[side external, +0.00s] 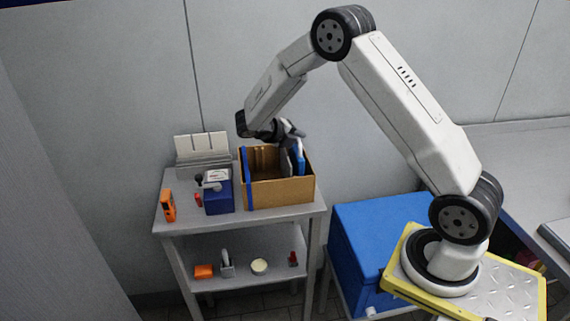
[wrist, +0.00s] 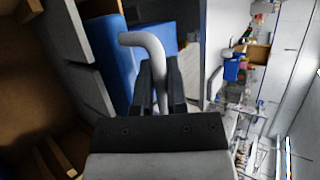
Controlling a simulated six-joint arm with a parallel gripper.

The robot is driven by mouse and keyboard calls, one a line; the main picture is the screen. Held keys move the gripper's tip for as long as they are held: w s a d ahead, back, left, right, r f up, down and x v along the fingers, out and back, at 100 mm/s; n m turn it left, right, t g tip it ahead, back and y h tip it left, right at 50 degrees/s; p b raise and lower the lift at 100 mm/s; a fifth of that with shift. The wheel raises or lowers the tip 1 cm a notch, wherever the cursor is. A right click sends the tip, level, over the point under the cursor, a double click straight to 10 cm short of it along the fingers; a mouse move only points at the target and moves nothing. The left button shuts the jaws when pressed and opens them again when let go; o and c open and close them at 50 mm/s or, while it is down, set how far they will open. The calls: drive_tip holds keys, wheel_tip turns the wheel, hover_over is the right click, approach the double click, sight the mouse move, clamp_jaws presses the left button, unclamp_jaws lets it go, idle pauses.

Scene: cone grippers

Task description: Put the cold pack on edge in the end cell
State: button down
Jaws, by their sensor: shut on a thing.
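The cold pack seems to be the blue slab (side external: 300,160) at the right end of the cardboard box (side external: 283,194). It stands on edge, its lower part hidden inside the box. The wrist view shows its broad blue face (wrist: 112,50) beside grey dividers (wrist: 88,62). My gripper (side external: 286,131) is over the box's right part. In the wrist view its dark fingers (wrist: 161,82) are shut around a pale grey bent bar (wrist: 145,42) that looks like the pack's handle. The join between bar and slab is hidden. I cannot tell whether the slab touches the box floor.
A blue strip (side external: 247,166) stands at the box's left end. Left of the box are a dark blue block (side external: 218,198), an orange tool (side external: 168,206) and a grey rack (side external: 203,153). Small items lie on the lower shelf (side external: 270,285). A blue chest (side external: 375,245) stands right of the cart.

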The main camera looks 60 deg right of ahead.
drive_tip(key=c, duration=0.7)
unclamp_jaws()
drive_tip(key=shift+o, duration=0.2)
drive_tip(key=shift+a+r, duration=0.15)
drive_tip(key=shift+r, duration=0.05)
drive_tip(key=v, duration=1.1)
drive_tip(key=shift+w+a+r, duration=0.2)
drive_tip(key=shift+a, duration=0.1)
drive_tip(key=shift+s+f, duration=0.1)
drive_tip(key=s+a+f+m+t+y, duration=0.2)
drive_tip(key=s+a+m+y, duration=0.3)
drive_tip(key=s+m, duration=0.4)
drive_tip(key=s+a+f+m+t+y, duration=0.3)
drive_tip(key=s+a+m+y, duration=0.3)
drive_tip(key=m, duration=1.4)
drive_tip(key=s+t, duration=0.1)
drive_tip(key=s, duration=0.2)
drive_tip(key=shift+s+a+f+t, duration=0.15)
drive_tip(key=shift+a+f+t, duration=0.05)
drive_tip(key=shift+f+t, duration=0.1)
